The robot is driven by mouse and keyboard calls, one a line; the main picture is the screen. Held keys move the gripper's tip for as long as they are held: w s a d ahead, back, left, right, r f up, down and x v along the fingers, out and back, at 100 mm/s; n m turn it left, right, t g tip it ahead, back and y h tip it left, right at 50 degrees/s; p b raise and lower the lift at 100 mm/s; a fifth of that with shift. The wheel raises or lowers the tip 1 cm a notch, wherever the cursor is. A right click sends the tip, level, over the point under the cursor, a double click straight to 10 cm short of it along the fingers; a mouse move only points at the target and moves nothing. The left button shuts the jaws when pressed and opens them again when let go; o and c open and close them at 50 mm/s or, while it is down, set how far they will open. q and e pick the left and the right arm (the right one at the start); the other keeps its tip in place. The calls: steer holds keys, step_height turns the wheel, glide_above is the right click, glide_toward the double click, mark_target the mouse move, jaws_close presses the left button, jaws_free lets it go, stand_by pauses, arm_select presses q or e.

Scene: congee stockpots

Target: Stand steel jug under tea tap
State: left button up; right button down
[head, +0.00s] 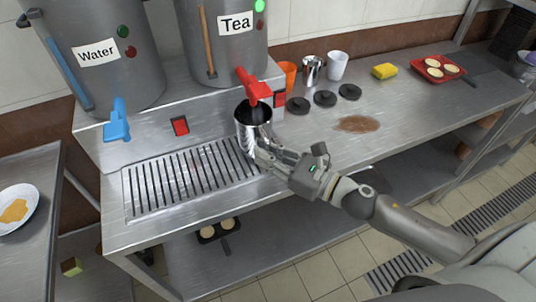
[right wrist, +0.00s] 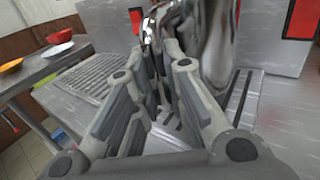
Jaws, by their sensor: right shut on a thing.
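The steel jug (head: 243,122) is upright below the red tea tap (head: 255,88) of the Tea urn (head: 222,40), at the right end of the slatted drip tray (head: 160,187). Its open mouth lies under the tap; its inside looks dark. I cannot tell whether its base touches the slats. My right gripper (head: 262,150) is shut on the jug from the right, covering part of its lower side. In the right wrist view the shiny jug (right wrist: 208,40) shows beyond the fingers (right wrist: 165,60). My left gripper is not in view.
The Water urn (head: 100,50) with its blue tap (head: 117,122) stands left. Right of the jug are black lids (head: 325,98), an orange cup (head: 288,73), a white cup (head: 337,65), a steel cup (head: 311,69), a yellow sponge (head: 384,71), a red tray (head: 440,69) and a brown spill (head: 358,124).

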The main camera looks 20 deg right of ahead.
steer(key=shift+s+f, duration=0.1)
steer(key=shift+f, duration=0.45)
steer(key=shift+f, duration=0.25)
steer(key=c, duration=1.5)
jaws_free()
steer(key=shift+r, duration=0.1)
